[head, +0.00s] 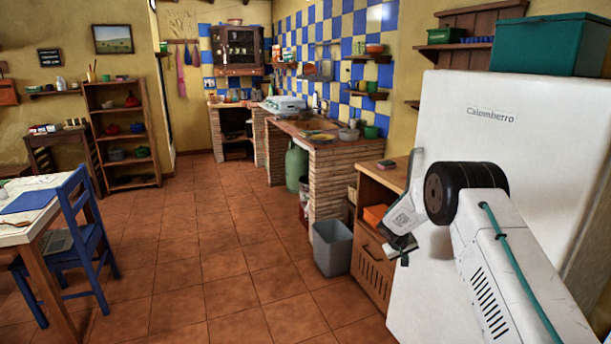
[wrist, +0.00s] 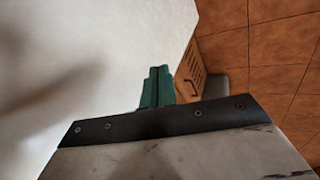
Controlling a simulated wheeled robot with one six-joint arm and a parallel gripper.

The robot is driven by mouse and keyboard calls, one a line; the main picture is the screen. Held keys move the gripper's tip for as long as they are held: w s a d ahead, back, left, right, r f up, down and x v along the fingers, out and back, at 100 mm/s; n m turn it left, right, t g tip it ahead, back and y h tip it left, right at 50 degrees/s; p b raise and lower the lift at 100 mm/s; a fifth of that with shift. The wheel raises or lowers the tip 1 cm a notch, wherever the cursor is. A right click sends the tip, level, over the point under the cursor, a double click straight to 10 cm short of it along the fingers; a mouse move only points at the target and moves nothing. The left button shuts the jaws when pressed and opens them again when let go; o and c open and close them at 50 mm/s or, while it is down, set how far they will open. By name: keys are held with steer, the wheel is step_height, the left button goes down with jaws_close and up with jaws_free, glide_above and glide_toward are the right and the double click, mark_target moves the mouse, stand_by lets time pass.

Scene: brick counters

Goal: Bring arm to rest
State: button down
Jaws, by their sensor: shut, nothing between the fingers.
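My white arm reaches in from the lower right of the head view, with a black joint at its bend. My gripper (head: 403,256) hangs beyond that joint, pointing down in front of the white fridge (head: 470,105). In the wrist view my gripper's green fingers (wrist: 157,86) are together, with nothing between them. The fridge's white face fills the left of the wrist view, close beside the fingers. I cannot tell the exact gap between them.
A wooden cabinet (head: 371,262) and a grey bin (head: 332,247) stand left of the fridge. A green box (head: 548,44) sits on top of the fridge. A blue chair (head: 88,240) and table are at the left. The tiled floor (head: 205,250) between is clear.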

steer(key=s+a+r+m+g+y, duration=0.1)
steer(key=s+a+r+g, duration=0.15)
steer(key=s+r, duration=1.1)
steer(key=s+a+r+g+y, duration=0.1)
steer(key=s+a+r+g, duration=0.15)
steer(key=s+r, duration=1.15)
steer(key=s+a+r+t+y, duration=0.1)
steer(key=s+a+r, duration=0.1)
steer(key=s, duration=0.9)
steer(key=s+a+r+t+y, duration=0.1)
steer(key=s+a+r, duration=0.2)
steer(key=s, duration=0.8)
steer(key=s+a+r+t+y, duration=0.1)
steer(key=s+a+r, duration=0.1)
steer(key=s, duration=0.8)
steer(key=shift+s+a+r, duration=0.3)
steer(key=shift+s+r, duration=0.1)
steer(key=shift+r, duration=0.35)
